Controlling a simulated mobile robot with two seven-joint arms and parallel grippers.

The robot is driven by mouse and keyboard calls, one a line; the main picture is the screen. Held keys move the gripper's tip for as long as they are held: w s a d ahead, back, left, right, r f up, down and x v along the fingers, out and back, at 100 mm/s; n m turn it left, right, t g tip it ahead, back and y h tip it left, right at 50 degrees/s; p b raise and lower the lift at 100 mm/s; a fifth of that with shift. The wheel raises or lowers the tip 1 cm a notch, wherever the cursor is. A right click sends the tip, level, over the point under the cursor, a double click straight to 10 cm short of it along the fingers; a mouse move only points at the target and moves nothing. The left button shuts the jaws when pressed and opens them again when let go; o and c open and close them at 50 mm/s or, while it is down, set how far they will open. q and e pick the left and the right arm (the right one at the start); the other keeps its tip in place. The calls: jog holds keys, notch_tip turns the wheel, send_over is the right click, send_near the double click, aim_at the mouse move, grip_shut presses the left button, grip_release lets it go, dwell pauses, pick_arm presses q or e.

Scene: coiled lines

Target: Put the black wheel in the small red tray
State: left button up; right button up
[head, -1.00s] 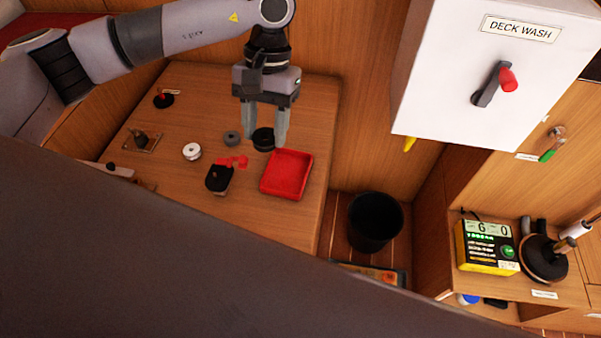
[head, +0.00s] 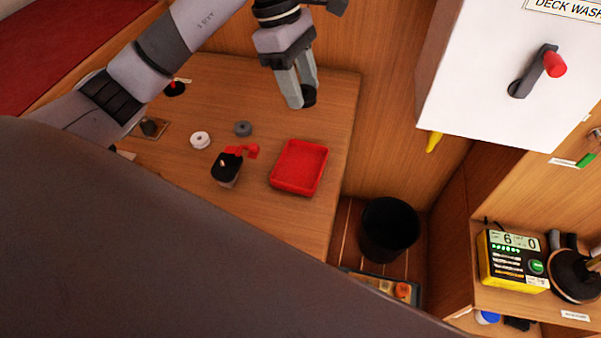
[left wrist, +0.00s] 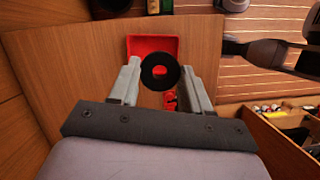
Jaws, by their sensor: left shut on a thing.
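The black wheel (head: 308,96) is between the fingers of my left gripper (head: 302,98), which is shut on it and holds it above the back of the wooden table. In the left wrist view the black wheel (left wrist: 160,71) shows as a disc with a hole, gripped between the two fingertips of my left gripper (left wrist: 159,80). The small red tray (head: 299,167) lies on the table, nearer than the wheel in the head view. The red tray (left wrist: 153,44) is partly hidden behind the wheel in the left wrist view.
Left of the tray are a black-topped block with a red part (head: 227,168), a grey ring (head: 243,129) and a white wheel (head: 200,140). A black bin (head: 389,229) stands on the floor beyond the table's right edge. A white box (head: 505,75) hangs at right.

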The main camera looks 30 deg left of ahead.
aim_at(302, 170)
pick_arm(q)
jog(key=shift+w+a+f+n+t, duration=0.15)
jog(key=shift+a+n+t, duration=0.15)
jog(key=shift+n, duration=0.5)
jog(key=shift+a+f, duration=0.1)
notch_tip(302, 170, down, 20)
jog(key=shift+r+b, duration=0.15)
jog(key=shift+b, duration=0.45)
jog(key=shift+f, duration=0.2)
jog(key=o, duration=1)
jog(key=shift+o, duration=0.2)
jog(key=shift+r, duration=0.1)
